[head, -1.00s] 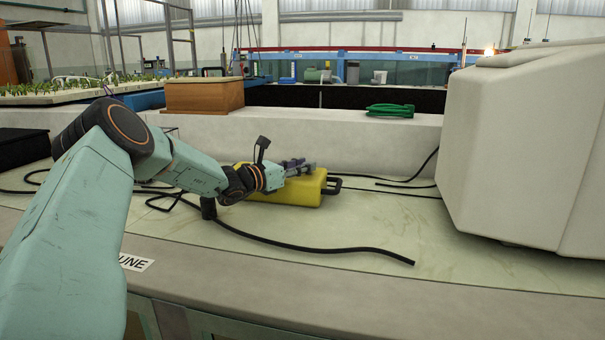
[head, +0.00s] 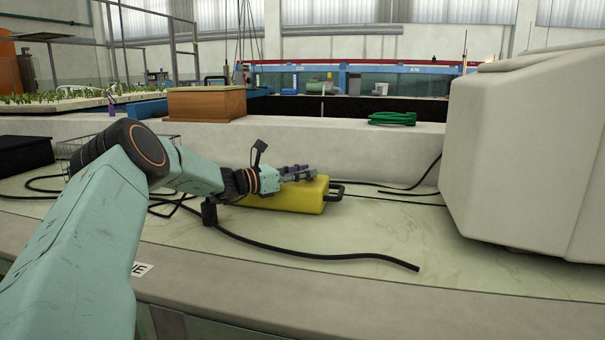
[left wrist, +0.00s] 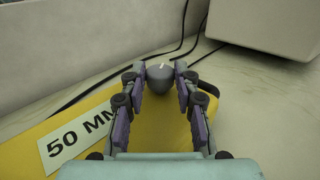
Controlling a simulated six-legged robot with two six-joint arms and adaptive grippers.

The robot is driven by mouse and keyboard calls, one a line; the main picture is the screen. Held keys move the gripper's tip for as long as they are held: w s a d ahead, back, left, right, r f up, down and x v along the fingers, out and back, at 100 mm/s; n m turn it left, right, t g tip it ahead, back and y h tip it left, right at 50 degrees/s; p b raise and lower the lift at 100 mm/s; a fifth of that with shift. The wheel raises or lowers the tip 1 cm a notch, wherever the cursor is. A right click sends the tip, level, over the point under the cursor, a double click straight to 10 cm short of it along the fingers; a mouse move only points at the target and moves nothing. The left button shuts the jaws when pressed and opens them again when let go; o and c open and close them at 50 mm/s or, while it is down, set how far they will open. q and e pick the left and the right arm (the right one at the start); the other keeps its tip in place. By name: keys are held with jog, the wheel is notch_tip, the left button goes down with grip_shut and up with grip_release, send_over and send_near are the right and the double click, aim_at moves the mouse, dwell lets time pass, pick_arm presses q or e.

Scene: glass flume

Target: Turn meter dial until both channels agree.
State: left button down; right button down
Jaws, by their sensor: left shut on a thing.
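The yellow meter case (head: 300,195) lies on the pale bench top, with a black handle at its right end. In the left wrist view its yellow face (left wrist: 165,122) carries a white label (left wrist: 75,138) reading "50 MM". A grey rounded dial (left wrist: 160,76) with a white mark sits between the fingertips of my left gripper (left wrist: 160,72). The gripper is shut on the dial, one finger on each side. In the head view my left gripper (head: 298,173) is over the top of the case, and the dial is hidden by the fingers. My right gripper is out of view.
A big off-white housing (head: 520,150) stands on the right. A black cable (head: 320,252) crosses the bench in front of the case. A wooden box (head: 205,104) and a green coil (head: 392,118) sit on the ledge behind. Bench right of the case is mostly clear.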

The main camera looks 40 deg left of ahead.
aim_at(282, 186)
pick_arm(q)
jog(key=c, duration=1)
grip_release()
jog(key=shift+s, duration=0.1)
jog(key=v, duration=0.6)
jog(key=shift+a+r, duration=0.1)
jog(key=shift+r, duration=0.05)
jog(key=shift+s+a, duration=0.15)
jog(key=shift+s, duration=0.45)
